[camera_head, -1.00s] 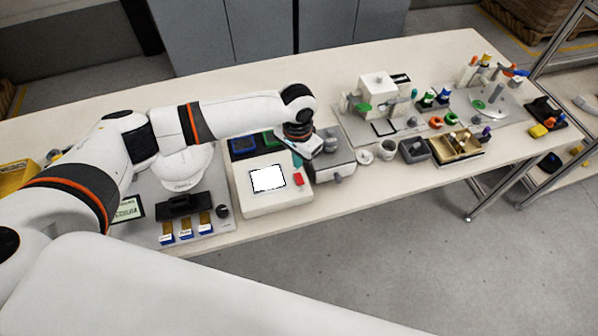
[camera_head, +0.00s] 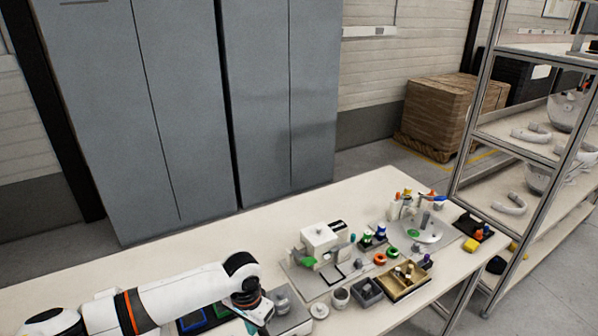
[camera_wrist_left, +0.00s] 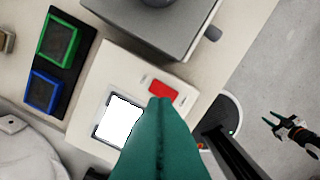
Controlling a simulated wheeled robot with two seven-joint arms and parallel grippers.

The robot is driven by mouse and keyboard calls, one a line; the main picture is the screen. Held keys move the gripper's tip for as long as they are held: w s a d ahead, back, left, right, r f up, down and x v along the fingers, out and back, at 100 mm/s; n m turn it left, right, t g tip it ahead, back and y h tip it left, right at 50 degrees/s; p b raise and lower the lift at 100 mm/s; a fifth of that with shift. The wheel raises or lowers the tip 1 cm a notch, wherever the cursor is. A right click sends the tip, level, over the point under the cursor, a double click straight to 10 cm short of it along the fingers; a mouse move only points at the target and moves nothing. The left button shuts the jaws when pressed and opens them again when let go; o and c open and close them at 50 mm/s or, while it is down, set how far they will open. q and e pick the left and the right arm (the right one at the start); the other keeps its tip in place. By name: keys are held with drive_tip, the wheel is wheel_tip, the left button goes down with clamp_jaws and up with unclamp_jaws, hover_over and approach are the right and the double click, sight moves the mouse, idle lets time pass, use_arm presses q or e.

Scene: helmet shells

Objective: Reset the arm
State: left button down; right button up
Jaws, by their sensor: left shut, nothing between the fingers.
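My left arm enters the head view from the lower left, low over the front of the table. Its gripper (camera_head: 251,326) is at the bottom edge, partly cut off by the frame. In the left wrist view its teal fingers (camera_wrist_left: 160,130) are together with nothing between them, above a white device with a white screen (camera_wrist_left: 119,120) and a red button (camera_wrist_left: 164,90). The head view does not show my right gripper.
The table (camera_head: 290,235) carries a white machine (camera_head: 322,243), a grey bin (camera_head: 367,291), a divided parts tray (camera_head: 405,283) and a round plate (camera_head: 420,232). A metal shelf rack (camera_head: 478,120) stands right. Green and blue square bins (camera_wrist_left: 58,42) lie left in the wrist view.

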use_arm(q)
drive_tip(key=s+d+m+t+h, duration=0.2)
drive_tip(key=s+d+h, duration=0.2)
drive_tip(key=s+d, duration=0.85)
drive_tip(key=s+a+n+t+y, duration=0.1)
drive_tip(key=s+a+n+y, duration=0.15)
drive_tip(key=s+a, duration=0.55)
drive_tip(key=s+a+n+t+y, duration=0.1)
drive_tip(key=s+a+n, duration=0.3)
drive_tip(key=a, duration=0.7)
wheel_tip(320, 180, down, 27)
drive_tip(key=s+m+g+b, duration=0.2)
drive_tip(key=b, duration=0.1)
drive_tip(key=s+a+f+g+b, duration=0.1)
drive_tip(key=s+a+f+b, duration=0.1)
drive_tip(key=s+f, duration=1.4)
wheel_tip(320, 180, down, 4)
drive_tip(key=shift+s+a+r, duration=0.2)
drive_tip(key=shift+s+r, duration=0.05)
drive_tip(key=shift+s, duration=0.15)
